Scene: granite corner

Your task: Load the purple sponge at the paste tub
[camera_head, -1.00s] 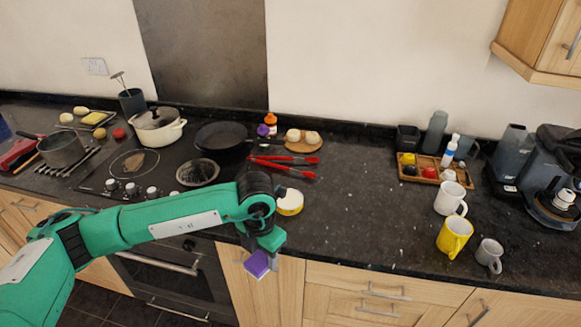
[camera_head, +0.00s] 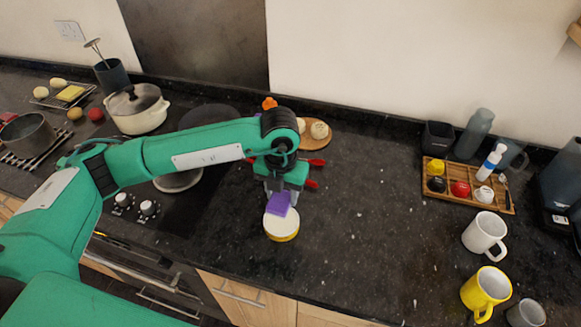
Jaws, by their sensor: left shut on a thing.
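The purple sponge (camera_head: 279,203) is held by my left gripper (camera_head: 278,192), which is shut on it. The sponge is over the back part of the paste tub (camera_head: 282,230), a round tub with a pale top and a yellow side. The sponge overlaps the tub's top in this view; I cannot tell whether they touch. The tub stands near the front edge of the dark counter. My right gripper is not in view.
Red-handled tongs (camera_head: 314,162) lie behind my left gripper. A white mug (camera_head: 485,234) and a yellow mug (camera_head: 486,291) stand at the right, with a wooden tray (camera_head: 467,188) behind them. The counter (camera_head: 375,220) right of the tub is clear.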

